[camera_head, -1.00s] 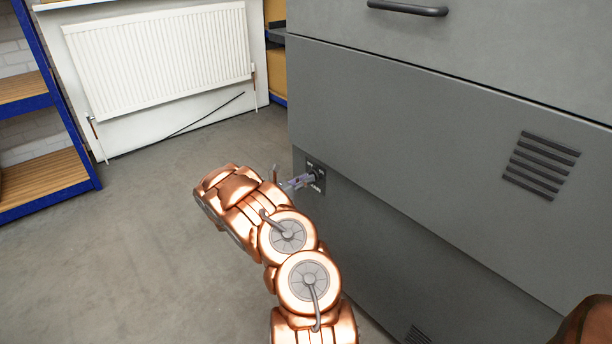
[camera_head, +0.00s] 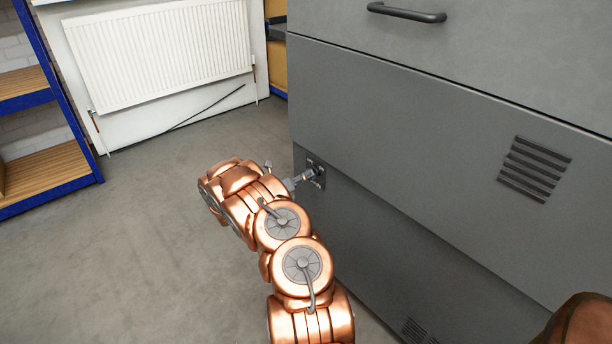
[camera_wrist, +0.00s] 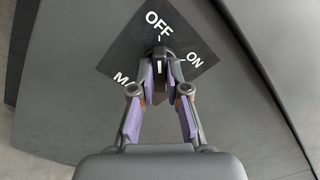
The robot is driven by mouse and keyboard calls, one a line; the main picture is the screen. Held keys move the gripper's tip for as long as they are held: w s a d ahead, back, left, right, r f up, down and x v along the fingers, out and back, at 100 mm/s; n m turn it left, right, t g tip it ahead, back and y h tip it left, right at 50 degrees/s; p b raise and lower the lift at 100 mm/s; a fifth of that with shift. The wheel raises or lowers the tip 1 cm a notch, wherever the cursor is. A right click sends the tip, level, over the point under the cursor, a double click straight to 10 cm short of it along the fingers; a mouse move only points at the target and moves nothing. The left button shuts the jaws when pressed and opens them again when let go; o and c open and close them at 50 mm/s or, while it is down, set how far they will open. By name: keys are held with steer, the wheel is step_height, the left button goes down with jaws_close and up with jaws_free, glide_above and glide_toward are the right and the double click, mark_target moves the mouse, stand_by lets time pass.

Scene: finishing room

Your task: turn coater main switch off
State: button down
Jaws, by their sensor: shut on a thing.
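The coater main switch (camera_wrist: 160,66) is a dark knob with a white mark on a dark plate (camera_wrist: 118,62) lettered OFF, ON and a partly hidden third word. The plate looks tilted in the wrist view. The knob's white mark points up, towards the OFF lettering. My gripper (camera_wrist: 161,72) is shut on the knob, with one finger on each side of it. In the head view the plate (camera_head: 321,183) sits on the grey coater's front near its left edge, and my gripper (camera_head: 310,176) reaches it from the left.
The grey coater (camera_head: 430,130) fills the right side, with a dark handle (camera_head: 407,13) and a vent (camera_head: 535,168). A white radiator (camera_head: 160,55) and a blue-framed shelf (camera_head: 45,170) stand left. Floor (camera_head: 140,240) left of my arm is clear.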

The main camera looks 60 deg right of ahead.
stand_by(0.3)
steer(key=c, duration=1.2)
jaws_free()
steer(key=shift+o, duration=0.2)
steer(key=v, duration=1.2)
steer(key=shift+s+r, duration=0.1)
